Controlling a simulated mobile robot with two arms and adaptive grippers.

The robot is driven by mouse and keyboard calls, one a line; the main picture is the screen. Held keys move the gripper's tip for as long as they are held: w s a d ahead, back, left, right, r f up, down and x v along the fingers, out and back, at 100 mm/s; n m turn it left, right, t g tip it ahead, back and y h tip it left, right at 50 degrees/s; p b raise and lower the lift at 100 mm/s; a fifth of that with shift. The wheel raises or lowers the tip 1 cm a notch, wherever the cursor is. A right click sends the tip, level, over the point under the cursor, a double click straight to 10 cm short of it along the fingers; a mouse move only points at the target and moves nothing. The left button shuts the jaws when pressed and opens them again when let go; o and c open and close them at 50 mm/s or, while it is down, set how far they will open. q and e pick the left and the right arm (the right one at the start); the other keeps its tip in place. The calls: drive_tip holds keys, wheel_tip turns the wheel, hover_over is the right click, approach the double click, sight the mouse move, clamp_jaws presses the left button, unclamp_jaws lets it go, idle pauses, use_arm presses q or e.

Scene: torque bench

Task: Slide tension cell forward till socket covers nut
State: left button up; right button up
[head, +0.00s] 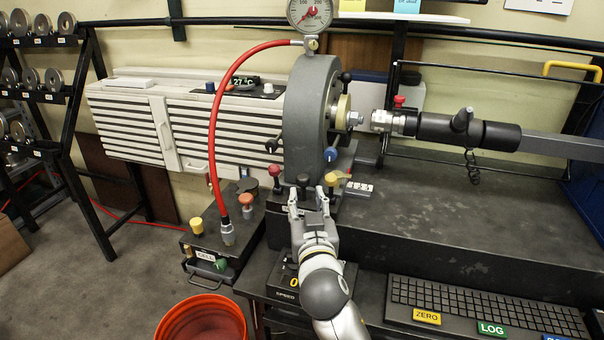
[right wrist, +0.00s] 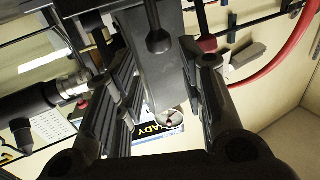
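The tension cell (head: 303,110) is a thick grey ring housing on the bench, with a dial gauge (head: 310,14) on top. A bright nut (head: 354,118) sticks out of its right face. The silver socket (head: 382,120) on the black torque tool (head: 450,130) faces the nut, with a visible gap between them. My right gripper (head: 309,197) is at the foot of the cell, fingers apart around a small black knob (head: 303,180). In the right wrist view its fingers (right wrist: 168,85) stand on either side of a grey block and a black knob (right wrist: 158,42). My left gripper is not in view.
A red hose (head: 213,130) arcs from the gauge to a pump box (head: 210,240) at left. Blue (head: 331,154) and yellow (head: 331,178) knobs stand close beside my right gripper. The bench top (head: 440,220) is bare below the tool. A keyboard (head: 480,305) lies in front.

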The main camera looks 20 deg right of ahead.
sight(304, 182)
drive_tip(key=shift+w+d+r, duration=0.15)
drive_tip(key=shift+w+r, duration=0.05)
drive_tip(key=shift+w, duration=0.4)
drive_tip(key=shift+w+d+r, duration=0.15)
drive_tip(key=shift+w, duration=0.45)
drive_tip(key=w, duration=0.3)
drive_tip(key=shift+w+d+f+p, duration=0.1)
drive_tip(key=shift+d+f+p, duration=0.05)
drive_tip(key=shift+d+p, duration=0.2)
drive_tip(key=shift+w+d+f, duration=0.1)
drive_tip(key=shift+w+d, duration=0.05)
drive_tip(key=shift+w, duration=0.65)
drive_tip(key=shift+w+d, duration=0.15)
drive_tip(key=shift+w, duration=0.65)
drive_tip(key=c, duration=0.5)
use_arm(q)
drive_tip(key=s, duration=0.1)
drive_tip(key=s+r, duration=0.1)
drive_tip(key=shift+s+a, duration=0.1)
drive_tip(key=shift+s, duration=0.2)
use_arm(e)
clamp_jaws()
